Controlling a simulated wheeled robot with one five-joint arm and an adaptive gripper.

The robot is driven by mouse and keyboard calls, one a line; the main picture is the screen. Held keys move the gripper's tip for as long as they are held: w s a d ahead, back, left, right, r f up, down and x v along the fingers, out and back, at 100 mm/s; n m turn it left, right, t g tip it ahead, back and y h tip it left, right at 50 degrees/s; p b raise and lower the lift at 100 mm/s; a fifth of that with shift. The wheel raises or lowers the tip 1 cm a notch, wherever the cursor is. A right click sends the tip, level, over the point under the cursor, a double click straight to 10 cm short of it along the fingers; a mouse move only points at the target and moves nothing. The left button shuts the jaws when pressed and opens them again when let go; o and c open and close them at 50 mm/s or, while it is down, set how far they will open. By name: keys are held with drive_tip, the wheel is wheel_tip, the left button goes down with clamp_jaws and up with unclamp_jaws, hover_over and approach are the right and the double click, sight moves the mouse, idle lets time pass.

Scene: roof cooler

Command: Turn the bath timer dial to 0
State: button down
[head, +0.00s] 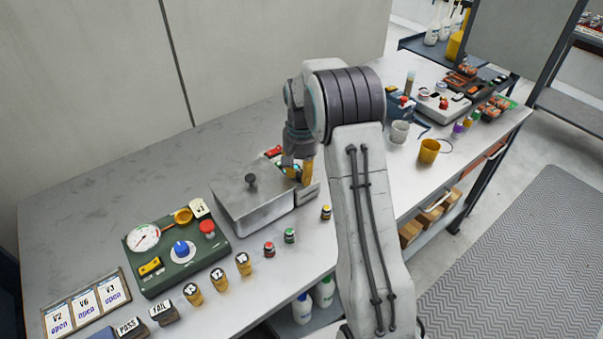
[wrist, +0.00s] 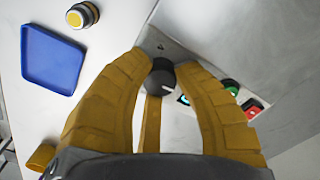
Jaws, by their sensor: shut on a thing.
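The bath timer dial is a small dark knob (wrist: 160,80) with a white mark, in the middle of the wrist view. It sits against the metal bath's end. My gripper (wrist: 163,66) has yellow fingers, and they are closed around the dial. No scale or number around the dial is readable. A lit green-blue indicator, a green button (wrist: 230,86) and a red button (wrist: 252,107) lie to its right. In the head view the metal bath (head: 235,207) has a lid with a black knob. My gripper (head: 299,171) is at its right end, where the arm hides the dial.
A green panel (head: 205,258) with gauge and blue knob stands left of the bath. Stamps and small bottles (head: 289,235) line the front. A yellow mug (head: 428,151) and white cup (head: 400,132) stand right of my arm. The table's back left is clear.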

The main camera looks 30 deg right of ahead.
sight(301, 173)
drive_tip(key=shift+s+f, duration=0.1)
drive_tip(key=shift+f, duration=0.05)
drive_tip(key=c, duration=1.2)
unclamp_jaws()
wheel_tip(301, 173, up, 12)
